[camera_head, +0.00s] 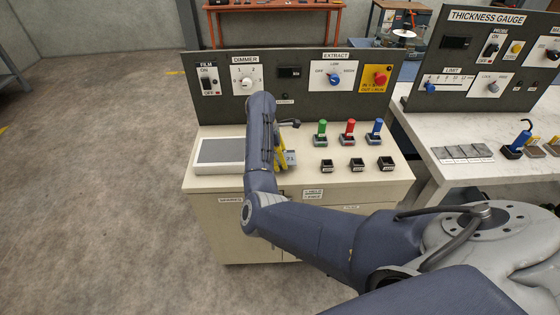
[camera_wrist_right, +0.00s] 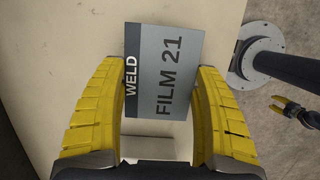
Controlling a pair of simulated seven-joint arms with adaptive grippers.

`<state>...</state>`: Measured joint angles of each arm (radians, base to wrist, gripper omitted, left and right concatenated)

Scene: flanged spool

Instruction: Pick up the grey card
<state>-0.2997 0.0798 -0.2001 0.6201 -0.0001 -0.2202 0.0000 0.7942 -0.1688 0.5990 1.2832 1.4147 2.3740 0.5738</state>
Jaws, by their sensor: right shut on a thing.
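The grey card (camera_wrist_right: 168,72), marked WELD and FILM 21 with a dark band on one side, is between the yellow fingers of my right gripper (camera_wrist_right: 161,115), which is shut on it. In the head view my right gripper (camera_head: 281,152) is over the bench, and part of the card (camera_head: 291,157) shows beside its fingers, the rest hidden by my arm. I cannot tell how high the card is above the top. My left gripper (camera_wrist_right: 287,106) shows small at the right of the wrist view, away from the bench; its opening is unclear.
The cream bench (camera_head: 231,181) has a grey-topped pad (camera_head: 220,150) at left and green, red and blue handled tools (camera_head: 348,132) at right, with black sockets (camera_head: 357,165) in front. A control panel (camera_head: 215,108) stands behind. Another bench (camera_head: 450,125) is at right.

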